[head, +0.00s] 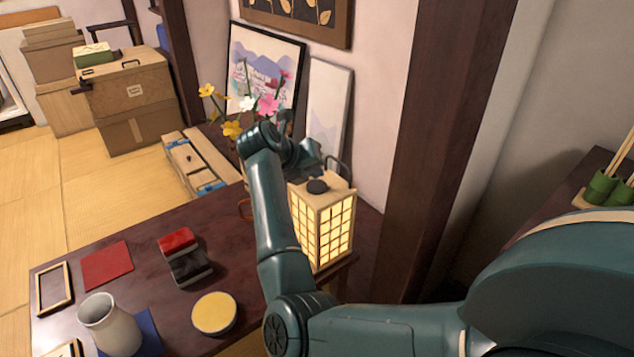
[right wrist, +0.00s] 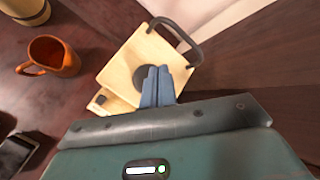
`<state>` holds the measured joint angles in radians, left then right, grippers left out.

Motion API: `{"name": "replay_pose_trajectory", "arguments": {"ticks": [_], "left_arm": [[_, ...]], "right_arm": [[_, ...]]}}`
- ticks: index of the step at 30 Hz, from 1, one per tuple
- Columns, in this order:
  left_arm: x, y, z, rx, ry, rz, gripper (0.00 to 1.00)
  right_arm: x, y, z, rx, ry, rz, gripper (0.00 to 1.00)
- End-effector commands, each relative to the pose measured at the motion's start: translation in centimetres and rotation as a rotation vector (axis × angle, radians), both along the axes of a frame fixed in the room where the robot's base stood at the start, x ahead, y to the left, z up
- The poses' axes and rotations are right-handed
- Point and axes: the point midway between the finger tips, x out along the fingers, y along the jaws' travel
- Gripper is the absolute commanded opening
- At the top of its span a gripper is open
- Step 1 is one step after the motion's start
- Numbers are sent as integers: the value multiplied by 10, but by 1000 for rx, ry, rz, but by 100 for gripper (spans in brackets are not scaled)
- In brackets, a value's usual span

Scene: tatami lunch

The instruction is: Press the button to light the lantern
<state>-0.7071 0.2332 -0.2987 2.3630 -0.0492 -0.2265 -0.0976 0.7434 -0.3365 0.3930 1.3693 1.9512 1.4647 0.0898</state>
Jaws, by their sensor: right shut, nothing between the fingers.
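The lantern (head: 322,235) is a pale wooden box with gridded panels that glow yellow. It stands upright at the right end of the dark table. A dark round disc (head: 317,187) sits on its top, and a dark handle (right wrist: 178,30) arches at one edge of the top in the right wrist view. A small dark knob (right wrist: 100,99) shows on a pale ledge at the lantern's side. My right gripper (right wrist: 158,78) is shut and empty over the lantern top, its fingers partly covering the disc. I cannot tell whether they touch. My left gripper is out of view.
An orange mug (right wrist: 52,55) stands beside the lantern. The table (head: 130,210) also holds a red and black box (head: 180,240), a round yellow-topped item (head: 214,313) and a grey vase (head: 108,325). Flowers (head: 232,129) and a wooden post (head: 440,120) stand close behind.

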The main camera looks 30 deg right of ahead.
Motion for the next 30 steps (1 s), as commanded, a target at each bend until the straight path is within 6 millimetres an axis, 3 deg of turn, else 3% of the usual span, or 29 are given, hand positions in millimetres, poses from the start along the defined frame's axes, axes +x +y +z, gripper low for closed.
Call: {"name": "replay_pose_trajectory", "arguments": {"ticks": [15,30], "left_arm": [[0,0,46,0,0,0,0],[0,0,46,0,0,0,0]], "right_arm": [[0,0,55,0,-2,0,0],[0,0,55,0,-2,0,0]]}}
